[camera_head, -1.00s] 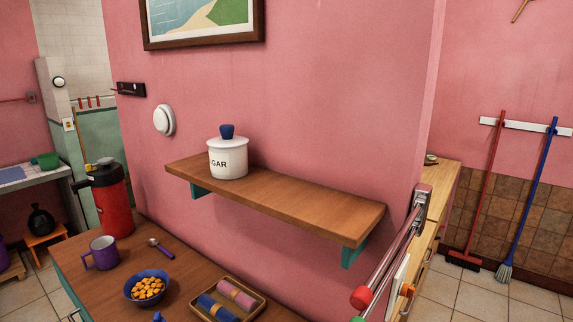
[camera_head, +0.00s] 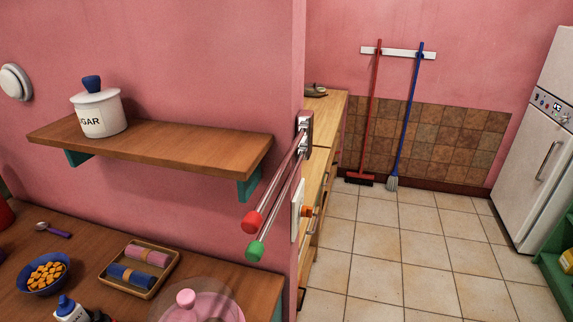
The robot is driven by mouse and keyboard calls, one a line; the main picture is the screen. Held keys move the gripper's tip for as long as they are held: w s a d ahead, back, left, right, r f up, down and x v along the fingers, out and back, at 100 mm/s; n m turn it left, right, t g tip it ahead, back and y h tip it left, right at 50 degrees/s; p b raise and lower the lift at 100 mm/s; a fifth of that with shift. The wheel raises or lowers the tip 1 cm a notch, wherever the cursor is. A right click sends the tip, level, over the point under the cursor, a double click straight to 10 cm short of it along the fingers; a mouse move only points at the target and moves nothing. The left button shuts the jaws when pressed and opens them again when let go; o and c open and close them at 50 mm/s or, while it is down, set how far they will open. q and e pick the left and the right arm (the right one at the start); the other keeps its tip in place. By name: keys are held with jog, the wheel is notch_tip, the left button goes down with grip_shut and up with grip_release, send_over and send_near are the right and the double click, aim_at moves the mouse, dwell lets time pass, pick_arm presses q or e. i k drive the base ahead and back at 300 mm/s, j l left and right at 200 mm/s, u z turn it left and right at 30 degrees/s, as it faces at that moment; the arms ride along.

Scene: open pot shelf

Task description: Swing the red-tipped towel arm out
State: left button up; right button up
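The red-tipped towel arm (camera_head: 272,185) is a thin metal bar with a red ball end (camera_head: 253,221). It runs from a chrome wall bracket (camera_head: 304,130) at the wall's corner edge toward the lower left. A second bar with a green ball end (camera_head: 255,250) lies just beside and below it, nearly parallel. Both bars stay close together at the bracket. Neither of my grippers shows in the head view, and nothing touches the bars.
A wooden shelf (camera_head: 180,145) with a sugar jar (camera_head: 100,110) is left of the bars. Below is a counter with a bowl (camera_head: 44,272), a tray (camera_head: 150,285) and a pink lidded item (camera_head: 195,305). Tiled floor (camera_head: 420,245) to the right is clear, before a fridge (camera_head: 535,150).

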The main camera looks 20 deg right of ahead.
aim_at(251, 224)
jog(key=k+j+z, duration=0.1)
jog(key=j, duration=0.3)
jog(key=k+j+z, duration=0.15)
jog(key=j, duration=0.25)
jog(key=k+j+z, duration=0.1)
jog(key=j, duration=0.25)
jog(key=k+j+z, duration=0.15)
jog(key=j, duration=0.25)
jog(key=k+j+z, duration=0.1)
jog(key=j, duration=0.25)
jog(key=k+j+z, duration=0.15)
jog(key=k+j, duration=0.1)
jog(key=j, duration=0.05)
